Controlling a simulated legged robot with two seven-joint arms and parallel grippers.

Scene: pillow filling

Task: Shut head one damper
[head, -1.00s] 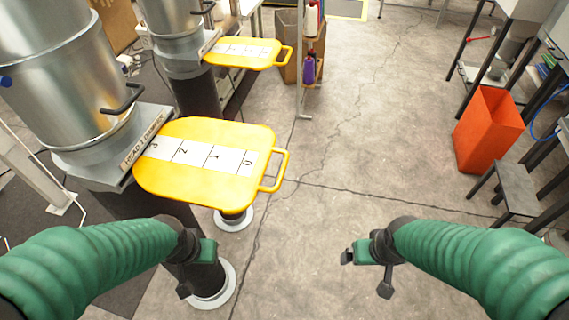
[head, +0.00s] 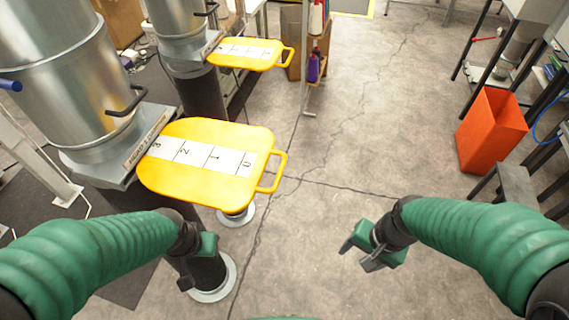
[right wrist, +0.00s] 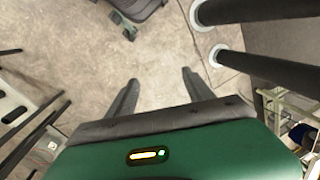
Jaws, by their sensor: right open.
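The head one damper is a yellow slide plate (head: 205,195) with a loop handle (head: 277,172) on its right end. It sticks far out of the grey housing under the near metal cylinder; its marks 3, 2, 1 and 0 all show. The label on the housing (head: 148,142) reads as head 1 damper. My right gripper (head: 358,256) is open and empty over bare floor, below and right of the handle, apart from it. Its two spread fingers also show in the right wrist view (right wrist: 158,84). My left gripper (head: 190,272) hangs below the plate, in front of a dark post; its fingers are unclear.
A second yellow damper plate (head: 245,54) sticks out of the farther cylinder. An orange bin (head: 490,130) and a grey stool (head: 515,185) stand at right. A shelf with bottles (head: 314,65) is at the back. The floor between is clear.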

